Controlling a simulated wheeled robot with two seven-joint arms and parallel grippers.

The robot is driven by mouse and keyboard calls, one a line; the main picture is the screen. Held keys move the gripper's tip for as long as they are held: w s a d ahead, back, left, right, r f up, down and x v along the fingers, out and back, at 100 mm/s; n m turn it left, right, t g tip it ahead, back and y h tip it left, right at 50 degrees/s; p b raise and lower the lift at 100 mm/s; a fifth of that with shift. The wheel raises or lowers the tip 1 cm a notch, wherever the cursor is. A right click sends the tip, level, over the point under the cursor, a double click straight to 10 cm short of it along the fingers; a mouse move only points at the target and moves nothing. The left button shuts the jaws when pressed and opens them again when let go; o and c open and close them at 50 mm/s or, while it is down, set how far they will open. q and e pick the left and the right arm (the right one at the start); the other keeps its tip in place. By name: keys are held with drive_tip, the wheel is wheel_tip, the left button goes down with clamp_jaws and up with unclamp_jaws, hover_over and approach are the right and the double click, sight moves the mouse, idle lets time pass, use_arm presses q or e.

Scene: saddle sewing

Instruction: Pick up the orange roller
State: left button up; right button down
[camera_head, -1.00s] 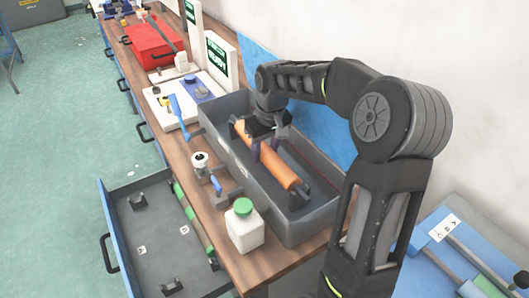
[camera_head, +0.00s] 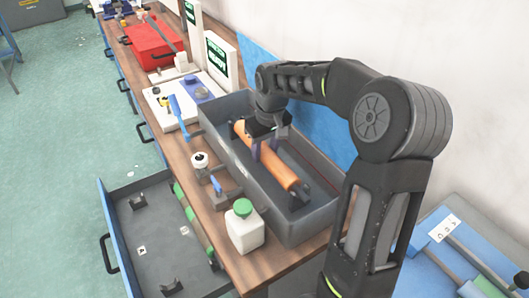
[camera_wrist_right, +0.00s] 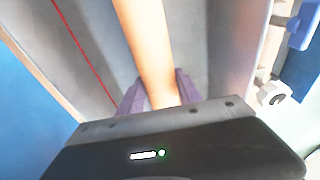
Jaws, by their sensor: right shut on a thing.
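The orange roller (camera_head: 277,165) lies lengthwise inside the grey bin (camera_head: 224,152) on the workbench, with dark ends. My right gripper (camera_head: 262,150) reaches down into the bin over the roller's middle, its purple-grey fingers on either side of it. In the right wrist view the roller (camera_wrist_right: 150,50) runs between the two fingers (camera_wrist_right: 158,95), which are closed on it. The roller still appears low in the bin; I cannot tell if it touches the floor or its supports. My left gripper is not in view.
A white bottle with a green cap (camera_head: 245,226) stands at the bench's front edge beside the bin. An open drawer (camera_head: 160,245) juts out at the left. A red box (camera_head: 152,44) and a white board (camera_head: 170,108) are farther back. The wall is close on the right.

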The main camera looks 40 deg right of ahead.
drive_tip(key=shift+w+r, duration=0.1)
drive_tip(key=shift+r, duration=0.1)
drive_tip(key=shift+r, duration=0.75)
wheel_tip(320, 180, up, 10)
wheel_tip(320, 180, up, 6)
drive_tip(key=p, duration=0.3)
hover_over(264, 147)
drive_tip(key=shift+r, duration=0.2)
